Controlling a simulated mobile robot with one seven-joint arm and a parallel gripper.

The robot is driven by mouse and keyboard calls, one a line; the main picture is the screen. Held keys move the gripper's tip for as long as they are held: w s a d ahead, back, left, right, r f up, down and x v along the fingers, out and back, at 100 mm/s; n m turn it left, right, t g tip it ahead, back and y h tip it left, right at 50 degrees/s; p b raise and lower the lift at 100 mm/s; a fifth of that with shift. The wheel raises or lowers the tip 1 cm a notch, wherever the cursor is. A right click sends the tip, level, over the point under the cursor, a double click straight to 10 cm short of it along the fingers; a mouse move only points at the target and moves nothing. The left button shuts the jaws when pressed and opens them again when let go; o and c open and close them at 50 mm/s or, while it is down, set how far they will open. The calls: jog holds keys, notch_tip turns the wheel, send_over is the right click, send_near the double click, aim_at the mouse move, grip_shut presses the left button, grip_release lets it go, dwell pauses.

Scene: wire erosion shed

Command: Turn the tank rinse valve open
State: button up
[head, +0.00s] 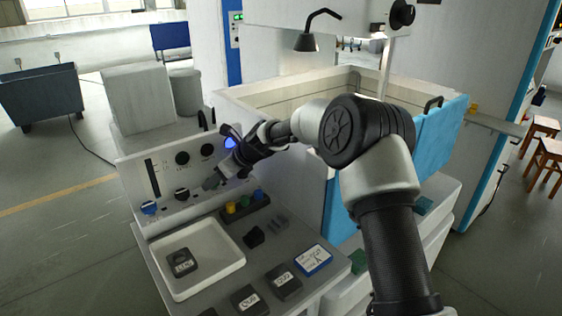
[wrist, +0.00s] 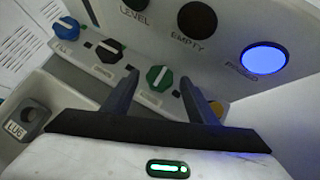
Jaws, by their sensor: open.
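A row of valve knobs sits on the sloped white panel (head: 130,172). In the wrist view, a green knob (wrist: 159,78) with a white pointer line shows between the fingertips of my gripper (wrist: 158,84); its label is too blurred to read. My gripper is open and empty, one finger to each side of the green knob; I cannot tell whether they touch it. In the head view my gripper (head: 213,182) hides that knob. To the left are a black knob (wrist: 109,51) and a blue knob (wrist: 66,28). A yellow knob (wrist: 217,107) is partly hidden behind the right finger.
A walled tank (head: 240,97) stands behind.

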jog(key=s+d+r+n+h+p, duration=0.4)
jog(key=s+d+r+n, duration=0.6)
jog(key=s+d+r, duration=0.5)
jog(key=shift+s+d+r+n+t+h, duration=0.3)
jog(key=shift+s+d+r+t, duration=0.1)
jog(key=shift+d+r, duration=1.75)
jog(key=shift+d+f, duration=0.2)
jog(key=shift+f, duration=0.05)
jog(key=s+d+r+n+h+p, duration=0.1)
jog(key=s+d+n, duration=0.3)
jog(key=s, duration=0.4)
jog(key=s+d+r+n+h+p, duration=0.1)
jog(key=s+d+n, duration=0.3)
jog(key=s, duration=0.5)
jog(key=s+d+r+n+h+p, duration=0.1)
jog(key=s+d+n, duration=0.3)
jog(key=s, duration=0.5)
jog(key=shift+s+r+n+p, duration=0.2)
jog(key=shift+r+n+p, duration=0.5)
jog(key=shift+r, duration=0.15)
